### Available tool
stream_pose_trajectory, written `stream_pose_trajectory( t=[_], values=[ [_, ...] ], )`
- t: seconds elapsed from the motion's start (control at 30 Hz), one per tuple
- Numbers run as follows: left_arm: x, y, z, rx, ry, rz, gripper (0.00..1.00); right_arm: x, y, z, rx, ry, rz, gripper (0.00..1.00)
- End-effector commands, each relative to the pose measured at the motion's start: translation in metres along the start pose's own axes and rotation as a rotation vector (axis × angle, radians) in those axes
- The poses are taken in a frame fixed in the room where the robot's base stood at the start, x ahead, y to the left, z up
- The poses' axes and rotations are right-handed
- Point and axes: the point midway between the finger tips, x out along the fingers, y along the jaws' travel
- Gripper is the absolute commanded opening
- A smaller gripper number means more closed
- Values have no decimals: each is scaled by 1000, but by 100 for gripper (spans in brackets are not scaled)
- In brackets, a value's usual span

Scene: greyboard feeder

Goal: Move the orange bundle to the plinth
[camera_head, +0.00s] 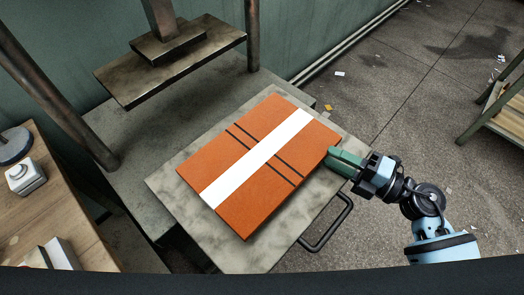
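The orange bundle (245,205) lies flat on a grey slab (165,190) with a black handle. My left gripper is not in view. I cannot pick out with certainty which surface is the plinth.
A press plate (170,62) hangs above the grey bed behind the bundle, between metal posts (252,35). A wooden table (50,210) with small items stands at left. A greenish bench (498,115) stands at far right. The floor between is open, with scraps.

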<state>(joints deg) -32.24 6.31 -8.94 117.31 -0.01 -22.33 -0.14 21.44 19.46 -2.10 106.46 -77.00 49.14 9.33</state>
Motion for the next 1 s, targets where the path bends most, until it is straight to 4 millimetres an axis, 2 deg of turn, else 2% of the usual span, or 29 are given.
stream_pose_trajectory(
  t=[0.27,0.5,1.0],
  values=[
    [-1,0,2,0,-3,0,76,4,0,0,0,0,0,29],
    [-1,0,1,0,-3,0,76,4,0,0,0,0,0,0],
    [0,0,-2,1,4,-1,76,4,3,0,1,0,6,0]
  ],
)
